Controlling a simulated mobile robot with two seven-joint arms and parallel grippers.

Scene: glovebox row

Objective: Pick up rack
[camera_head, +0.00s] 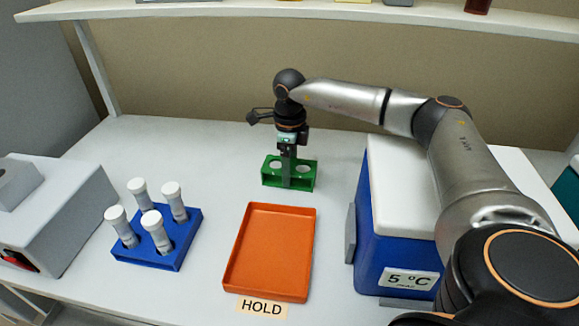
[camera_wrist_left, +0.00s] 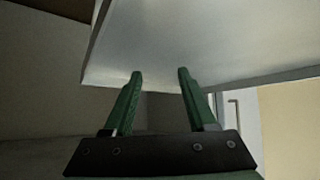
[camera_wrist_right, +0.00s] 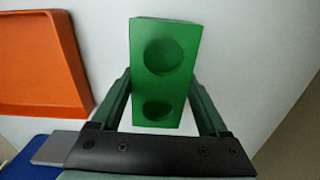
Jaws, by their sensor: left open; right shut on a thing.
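A small green rack (camera_head: 275,178) with two round holes stands on the table, behind the orange tray. My right gripper (camera_head: 289,170) comes down on it from above and is shut on it. In the right wrist view the green rack (camera_wrist_right: 165,28) lies between the two fingers, and both its holes look empty. A blue rack (camera_head: 190,240) holding several white-capped tubes (camera_head: 157,226) stands at the left of the table. My left gripper (camera_wrist_left: 160,75) is open and empty, below a pale flat surface in its own view.
An orange tray (camera_head: 268,255) with a HOLD label (camera_head: 262,307) lies at the front middle. A blue cooler (camera_head: 400,235) marked 5 ºC stands right. A grey machine (camera_head: 50,215) stands far left. A shelf (camera_head: 300,10) runs across the back.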

